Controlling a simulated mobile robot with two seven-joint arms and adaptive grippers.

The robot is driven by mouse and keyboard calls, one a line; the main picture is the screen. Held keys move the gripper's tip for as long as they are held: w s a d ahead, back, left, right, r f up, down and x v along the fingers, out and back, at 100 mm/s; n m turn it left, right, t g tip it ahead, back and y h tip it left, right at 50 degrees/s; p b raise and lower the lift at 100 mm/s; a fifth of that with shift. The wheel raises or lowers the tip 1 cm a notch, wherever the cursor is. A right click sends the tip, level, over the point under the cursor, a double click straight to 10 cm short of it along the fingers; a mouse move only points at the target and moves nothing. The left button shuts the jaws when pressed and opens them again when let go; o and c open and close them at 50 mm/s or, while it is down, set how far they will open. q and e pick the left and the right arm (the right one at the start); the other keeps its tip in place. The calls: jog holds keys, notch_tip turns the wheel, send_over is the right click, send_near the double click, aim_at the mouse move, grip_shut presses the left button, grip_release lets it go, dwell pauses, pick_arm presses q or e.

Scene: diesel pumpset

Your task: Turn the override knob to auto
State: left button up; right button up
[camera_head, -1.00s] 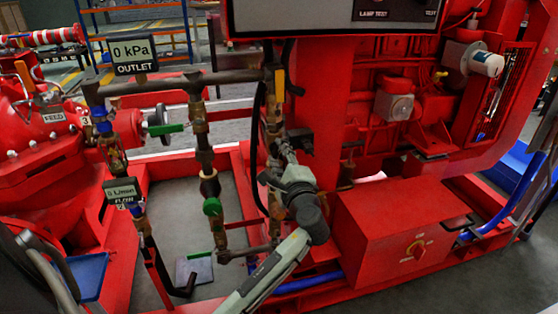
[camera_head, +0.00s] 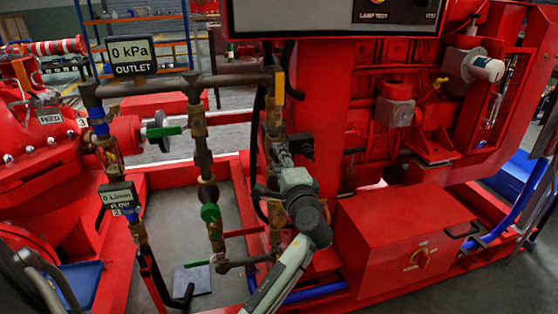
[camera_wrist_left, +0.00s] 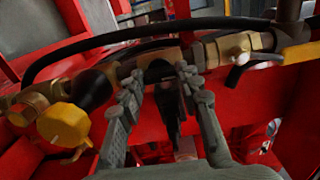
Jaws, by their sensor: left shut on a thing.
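I cannot pick out a knob marked override. A dark control panel (camera_head: 395,11) with a lamp test label is cut off by the top edge of the head view. My left gripper (camera_head: 279,148) is at the vertical pipe, far left of that knob. In the left wrist view my left gripper (camera_wrist_left: 160,75) is shut on a dark part (camera_wrist_left: 167,102) at the brass-fitted pipe. My right gripper is not in view.
Vertical pipes with valves (camera_head: 210,212) stand left of my arm. A yellow valve handle (camera_head: 279,85) is just above my gripper; it also shows in the left wrist view (camera_wrist_left: 301,54). The red box (camera_head: 400,235) is right of my arm. The outlet display (camera_head: 132,55) reads 0 kPa.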

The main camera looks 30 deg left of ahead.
pick_arm(q)
jog(key=o, duration=1.2)
jog(key=shift+c, duration=0.2)
jog(key=v, duration=0.7)
jog(key=shift+s+d, duration=0.2)
